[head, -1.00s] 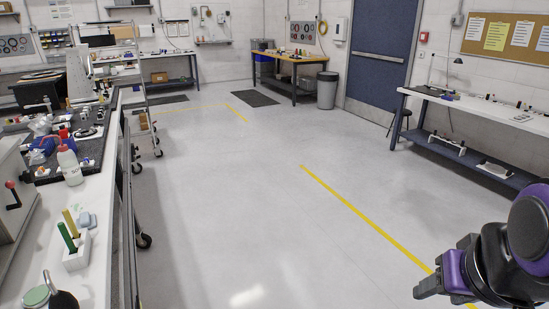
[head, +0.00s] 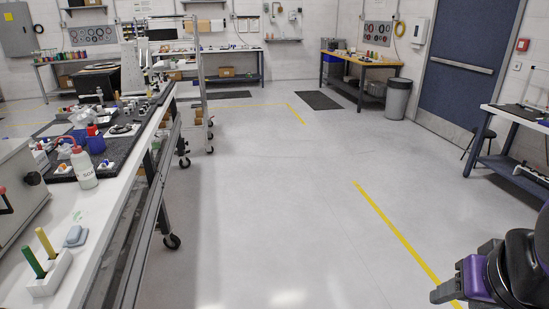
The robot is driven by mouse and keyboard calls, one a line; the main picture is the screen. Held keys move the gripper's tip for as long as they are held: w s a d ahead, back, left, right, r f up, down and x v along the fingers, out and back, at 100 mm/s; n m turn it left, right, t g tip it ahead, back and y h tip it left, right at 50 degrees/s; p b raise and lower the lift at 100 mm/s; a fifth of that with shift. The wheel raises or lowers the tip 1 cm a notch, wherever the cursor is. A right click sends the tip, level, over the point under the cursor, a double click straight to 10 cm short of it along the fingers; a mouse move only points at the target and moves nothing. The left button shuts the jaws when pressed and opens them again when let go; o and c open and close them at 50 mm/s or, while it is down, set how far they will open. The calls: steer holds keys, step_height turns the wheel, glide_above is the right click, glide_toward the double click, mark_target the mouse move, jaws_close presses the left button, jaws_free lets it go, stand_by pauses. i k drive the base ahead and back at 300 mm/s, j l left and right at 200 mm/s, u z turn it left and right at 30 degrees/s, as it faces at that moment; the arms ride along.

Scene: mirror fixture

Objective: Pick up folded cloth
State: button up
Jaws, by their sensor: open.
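A small grey-blue pad (head: 77,236) that looks like the folded cloth lies flat on the white bench top (head: 90,205) at the lower left of the head view. It is just right of a white holder (head: 50,274) with a green and a yellow stick. My gripper (head: 442,293) shows at the bottom right edge, open and empty, held over the floor. It is far to the right of the pad and apart from the bench. Most of my arm is out of frame.
A white bottle (head: 84,168) and several small parts stand on a dark mat farther along the bench. A wheeled rack (head: 200,85) stands by the bench's far end. The floor (head: 280,190) between the bench and the yellow line (head: 395,230) is clear.

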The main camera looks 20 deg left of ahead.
mark_target(77, 236)
steer(key=i+j+u, duration=0.1)
steer(key=i+u, duration=1.15)
steer(key=i, duration=0.15)
steer(key=i+l+u, duration=0.1)
steer(key=i+u, duration=0.2)
steer(key=i, duration=0.2)
steer(key=i+u, duration=0.15)
steer(key=u, duration=0.2)
steer(key=i+u, duration=0.2)
steer(key=u, duration=0.2)
steer(key=i+l+u, duration=0.15)
steer(key=u, duration=0.2)
